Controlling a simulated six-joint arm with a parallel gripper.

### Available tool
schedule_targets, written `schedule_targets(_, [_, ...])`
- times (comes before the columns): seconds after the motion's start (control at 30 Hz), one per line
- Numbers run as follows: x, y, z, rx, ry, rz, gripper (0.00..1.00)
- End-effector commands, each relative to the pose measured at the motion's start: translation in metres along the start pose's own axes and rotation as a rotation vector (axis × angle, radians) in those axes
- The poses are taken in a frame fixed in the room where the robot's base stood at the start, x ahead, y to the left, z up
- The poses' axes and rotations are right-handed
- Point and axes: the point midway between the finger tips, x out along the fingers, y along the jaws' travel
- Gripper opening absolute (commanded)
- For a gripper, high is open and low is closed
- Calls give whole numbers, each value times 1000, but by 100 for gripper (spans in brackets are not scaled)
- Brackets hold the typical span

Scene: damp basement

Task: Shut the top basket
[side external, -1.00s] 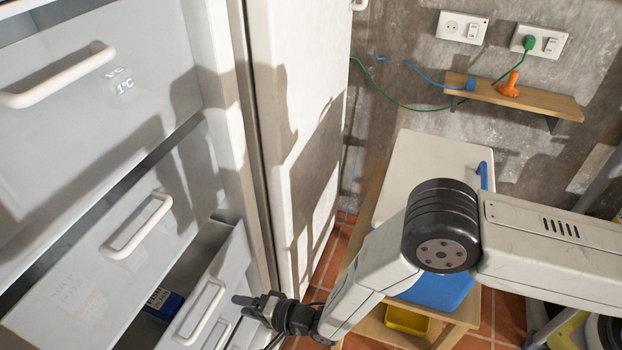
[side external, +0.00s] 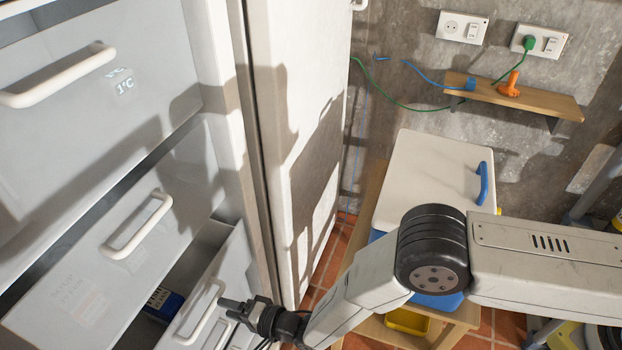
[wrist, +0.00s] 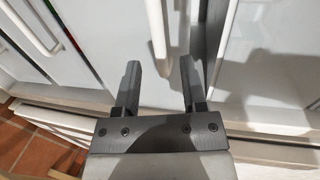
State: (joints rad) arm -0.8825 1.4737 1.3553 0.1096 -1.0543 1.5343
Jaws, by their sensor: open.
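A white freezer shows several drawer-like baskets in the side external view. The uppermost front (side external: 150,55) has a thick white handle (side external: 57,76) and a "1°C" mark. Below it is another front (side external: 75,285) with a white handle (side external: 137,226); a dark gap runs between the two. A lower basket (side external: 222,262) stands out, with a dark blue box (side external: 163,303) partly visible inside. I cannot tell which basket is the task's. My gripper (side external: 226,308) is at the lower basket's handle (side external: 198,315). In the wrist view my gripper (wrist: 160,66) is open, with a white handle bar (wrist: 157,30) between its fingers; contact is unclear.
A white freezer door (side external: 300,130) stands open right of the baskets. A white box with a blue handle (side external: 425,180) sits on a wooden stand at centre right. A wooden shelf (side external: 535,100) and sockets (side external: 463,27) are on the wall. Tiled floor (side external: 325,260) shows between.

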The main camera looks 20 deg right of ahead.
Motion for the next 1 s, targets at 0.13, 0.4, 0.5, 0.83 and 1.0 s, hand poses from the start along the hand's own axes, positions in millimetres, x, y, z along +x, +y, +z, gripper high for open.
schedule_targets(0.13, [12, 0, 0, 0, 0, -1, 53])
schedule_targets(0.4, [32, 1, 0, 0, 0, 0, 53])
schedule_targets(0.5, [38, 0, 0, 0, 0, 0, 53])
schedule_targets(0.83, [48, 0, 0, 0, 0, 0, 53])
schedule_targets(1.0, [49, 0, 0, 0, 0, 0, 53])
